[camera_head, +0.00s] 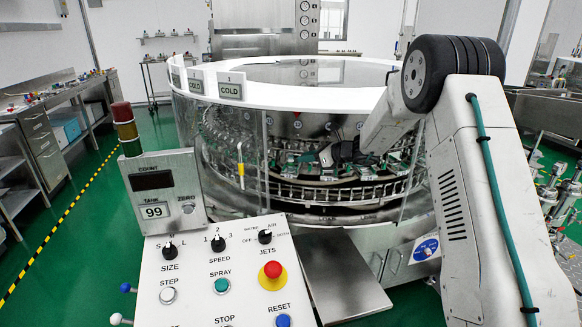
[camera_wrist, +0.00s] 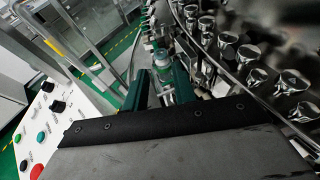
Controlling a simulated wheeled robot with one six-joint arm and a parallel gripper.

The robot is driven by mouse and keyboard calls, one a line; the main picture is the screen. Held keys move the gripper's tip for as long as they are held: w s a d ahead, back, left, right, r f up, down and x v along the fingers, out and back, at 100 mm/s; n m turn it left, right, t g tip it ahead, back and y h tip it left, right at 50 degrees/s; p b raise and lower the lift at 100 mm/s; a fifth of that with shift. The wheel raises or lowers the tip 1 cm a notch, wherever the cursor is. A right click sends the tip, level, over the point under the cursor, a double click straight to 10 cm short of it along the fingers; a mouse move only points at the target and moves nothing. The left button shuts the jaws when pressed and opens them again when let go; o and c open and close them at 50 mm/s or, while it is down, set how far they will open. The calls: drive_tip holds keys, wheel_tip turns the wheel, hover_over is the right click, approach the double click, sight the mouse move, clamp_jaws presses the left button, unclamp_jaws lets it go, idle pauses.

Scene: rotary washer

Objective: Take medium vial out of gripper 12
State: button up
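In the wrist view my gripper (camera_wrist: 162,83) reaches into the washer with its two green fingers spread apart. A small clear vial (camera_wrist: 160,58) shows just past the fingertips, roughly in line with the gap. Whether the fingers touch it is too small to tell. A metal holder part (camera_wrist: 167,97) shows between the fingers. In the head view my arm reaches through the washer's front opening, and my dark gripper (camera_head: 345,152) is among the green-and-metal washer grippers (camera_head: 395,160). The vial cannot be made out there, and I cannot read which gripper is number 12.
The round washer (camera_head: 290,100) has a clear wall and white rim. The control panel (camera_head: 215,270) and the count display (camera_head: 160,190) stand at front left. In the wrist view several metal nozzles (camera_wrist: 250,55) and a curved rail (camera_wrist: 205,50) are close on the right.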

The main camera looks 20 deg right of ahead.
sight(291, 157)
drive_tip(key=x, duration=0.7)
drive_tip(key=shift+w+a+r, duration=0.1)
drive_tip(key=shift+w+r, duration=0.15)
drive_tip(key=shift+c, duration=0.4)
clamp_jaws()
